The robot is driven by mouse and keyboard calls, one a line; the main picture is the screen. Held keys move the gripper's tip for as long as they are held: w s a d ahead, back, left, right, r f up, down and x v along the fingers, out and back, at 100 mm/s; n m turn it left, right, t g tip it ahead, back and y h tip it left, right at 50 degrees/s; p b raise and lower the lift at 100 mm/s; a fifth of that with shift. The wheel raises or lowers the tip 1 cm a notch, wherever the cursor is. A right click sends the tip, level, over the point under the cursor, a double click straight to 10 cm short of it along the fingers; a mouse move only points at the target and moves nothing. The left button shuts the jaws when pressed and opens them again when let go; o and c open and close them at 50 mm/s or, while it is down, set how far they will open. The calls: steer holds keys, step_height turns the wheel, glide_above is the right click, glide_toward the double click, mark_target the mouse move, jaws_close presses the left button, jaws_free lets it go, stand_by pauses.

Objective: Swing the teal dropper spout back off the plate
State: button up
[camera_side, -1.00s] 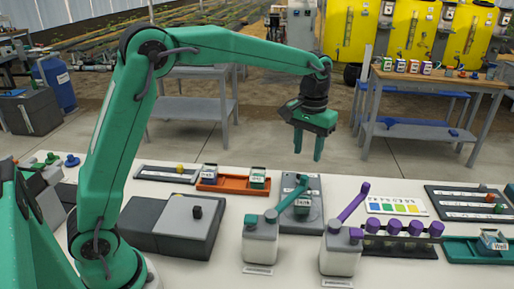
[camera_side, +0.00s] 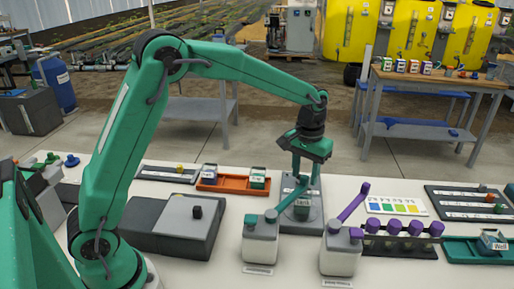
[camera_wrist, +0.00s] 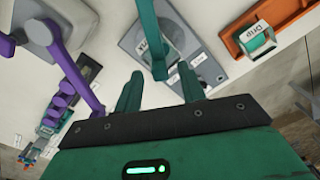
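The teal dropper bottle (camera_side: 261,240) stands at the front middle of the bench in the side view. Its teal spout (camera_side: 287,200) reaches out over the grey plate (camera_side: 313,219), above a small labelled cup (camera_side: 302,210). In the wrist view the teal spout (camera_wrist: 150,30) comes down from the top edge and crosses in front of the cup on the plate (camera_wrist: 209,68). My gripper (camera_side: 305,172) is open and empty, pointing down just above the spout's free end. In the wrist view that end appears between my two fingers (camera_wrist: 160,78); contact cannot be told.
A second bottle (camera_side: 339,258) with a purple spout (camera_side: 353,201) stands close on the right. An orange tray (camera_side: 233,186) with labelled cups lies behind left. A grey box (camera_side: 188,225) is at left, and a rack of purple-capped vials (camera_side: 402,243) at right.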

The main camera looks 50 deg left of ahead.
steer(key=shift+f, duration=0.3)
jaws_close()
